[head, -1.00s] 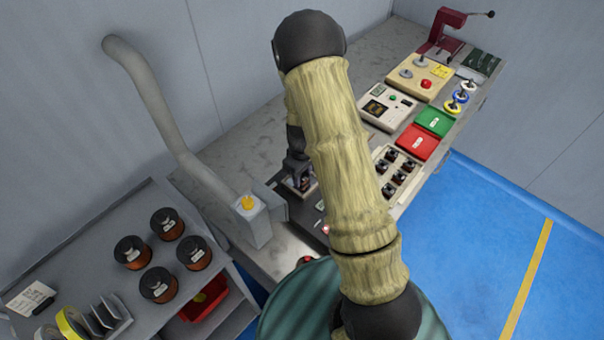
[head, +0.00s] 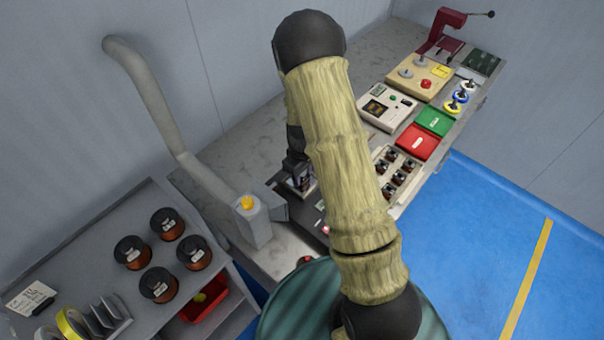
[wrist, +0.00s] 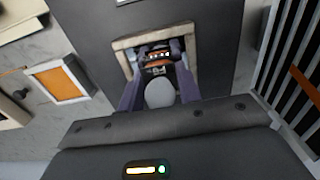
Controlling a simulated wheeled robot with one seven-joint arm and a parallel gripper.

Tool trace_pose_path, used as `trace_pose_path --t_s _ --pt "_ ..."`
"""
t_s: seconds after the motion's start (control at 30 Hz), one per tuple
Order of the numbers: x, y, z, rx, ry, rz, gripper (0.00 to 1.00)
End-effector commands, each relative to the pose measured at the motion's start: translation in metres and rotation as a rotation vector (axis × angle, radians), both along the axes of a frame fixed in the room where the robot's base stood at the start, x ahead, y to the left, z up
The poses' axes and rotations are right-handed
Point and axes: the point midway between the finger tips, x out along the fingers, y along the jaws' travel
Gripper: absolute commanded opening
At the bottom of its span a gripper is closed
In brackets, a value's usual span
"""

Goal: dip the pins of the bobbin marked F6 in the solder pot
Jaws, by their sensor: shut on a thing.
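My gripper (wrist: 158,50) is shut on a small dark bobbin (wrist: 158,66) with copper-coloured winding and a row of pale pins or dots. Its marking cannot be read. In the wrist view the bobbin sits inside the outline of a square pale frame (wrist: 124,56), which looks like the rim of the solder pot. A pale grey oval shows between the fingers. In the head view my gripper (head: 302,180) is over the pot area, partly hidden by my arm. Whether the pins touch solder cannot be told.
A rack with several bobbins (head: 398,172) stands right of my arm, by a red tray (head: 417,142) and a green tray (head: 435,121). A grey fume duct (head: 150,95) rises at left. Wire spools (head: 159,286) stand on the left shelf. Grilled slats (wrist: 296,60) are close at right in the wrist view.

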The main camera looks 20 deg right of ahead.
Motion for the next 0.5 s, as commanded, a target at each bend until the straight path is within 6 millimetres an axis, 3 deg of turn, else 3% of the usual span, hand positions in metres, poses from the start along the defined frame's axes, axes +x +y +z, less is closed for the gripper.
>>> trace_pose_path --t_s 0.5 --pt "0.0001 0.0001 0.0049 0.0 0.0 0.0 0.12"
